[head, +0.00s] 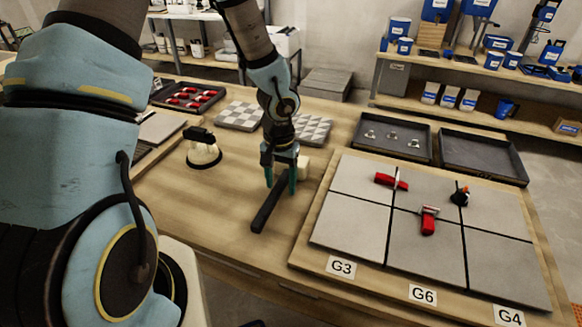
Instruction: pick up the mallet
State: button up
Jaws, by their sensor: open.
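The mallet lies on the wooden workbench, left of the tile board. Its black handle (267,211) points toward the front edge of the bench, and a pale block that looks like its head (304,167) shows partly behind my gripper. My gripper (281,184) points down over the far part of the handle, with its teal fingers apart, one to each side of it. The fingers hide part of the handle. I cannot tell whether they touch it.
The tile board (318,254) on the right carries grey tiles, red tools and a small black-and-orange item. Two dark trays, one empty (482,157), stand behind it. A white-and-black suction-cup-like tool (203,151) stands to the left. Bench around the handle is clear.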

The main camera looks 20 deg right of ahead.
grip_shut()
dwell(0.5)
